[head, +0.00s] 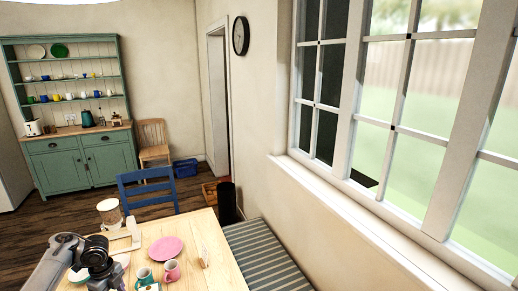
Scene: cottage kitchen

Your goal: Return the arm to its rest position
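My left arm comes in from the bottom left over the wooden table (206,259). Its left gripper (108,275) is dark and low in the picture, above the near left part of the table, close to a green-blue mug (143,275). The fingers are too small and partly hidden, so I cannot tell whether they are open or hold anything. My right arm and gripper are not in view.
A pink plate (165,249), a pink mug (172,270) and a small upright card (203,257) are on the table. A jar-like container (109,212) stands at its far left. A blue chair (148,191) and striped bench (262,257) border the table.

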